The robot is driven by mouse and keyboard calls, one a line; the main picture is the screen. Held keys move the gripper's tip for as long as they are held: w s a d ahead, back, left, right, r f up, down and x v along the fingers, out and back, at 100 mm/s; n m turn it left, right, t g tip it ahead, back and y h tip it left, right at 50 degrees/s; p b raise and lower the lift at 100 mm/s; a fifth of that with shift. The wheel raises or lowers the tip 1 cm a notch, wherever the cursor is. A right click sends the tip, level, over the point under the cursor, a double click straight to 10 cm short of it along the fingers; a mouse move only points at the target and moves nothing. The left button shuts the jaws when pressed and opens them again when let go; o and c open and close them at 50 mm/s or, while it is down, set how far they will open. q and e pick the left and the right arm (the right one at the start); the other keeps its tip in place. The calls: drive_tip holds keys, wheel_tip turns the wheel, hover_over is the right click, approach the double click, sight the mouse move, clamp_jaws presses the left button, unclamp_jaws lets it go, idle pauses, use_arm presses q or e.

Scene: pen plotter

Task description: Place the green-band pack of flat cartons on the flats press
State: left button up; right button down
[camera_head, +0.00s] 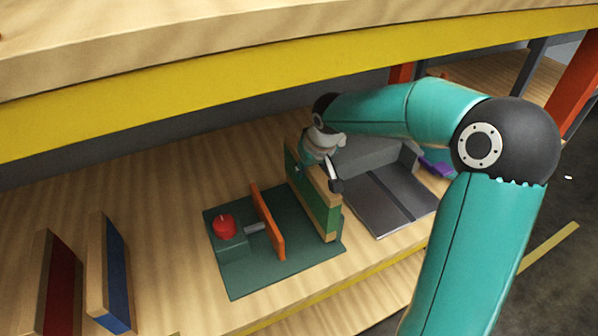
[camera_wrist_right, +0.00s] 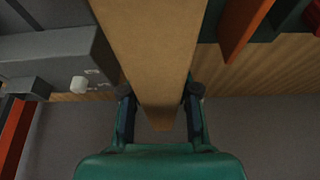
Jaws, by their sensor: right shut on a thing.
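The green-band pack (camera_head: 319,207) is a tan, upright slab of flat cartons with a green band. My right gripper (camera_head: 328,160) is shut on its upper far part. In the right wrist view the pack's tan edge (camera_wrist_right: 150,55) runs between the two fingers of the gripper (camera_wrist_right: 160,112). The flats press has a dark green base (camera_head: 240,284), an upright orange plate (camera_head: 267,222) and a red knob (camera_head: 224,226). The pack is at the base's right side, apart from the orange plate. I cannot tell whether its underside touches the base. My left gripper is not in view.
A red-band pack (camera_head: 62,288) and a blue-band pack (camera_head: 116,275) stand at the left. A grey machine with a flat dark bed (camera_head: 385,205) is close right of the held pack. A shelf with a yellow edge (camera_head: 250,78) hangs above the wooden bench.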

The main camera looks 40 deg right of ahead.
wheel_tip(320, 180, down, 3)
drive_tip(key=shift+a+r+b, duration=0.1)
drive_tip(key=shift+b, duration=0.7)
drive_tip(key=shift+w+a+f, duration=0.1)
drive_tip(key=shift+w+f, duration=0.05)
drive_tip(key=shift+f, duration=0.1)
drive_tip(key=shift+f, duration=0.1)
drive_tip(key=c, duration=0.9)
unclamp_jaws()
drive_tip(key=shift+o, duration=0.3)
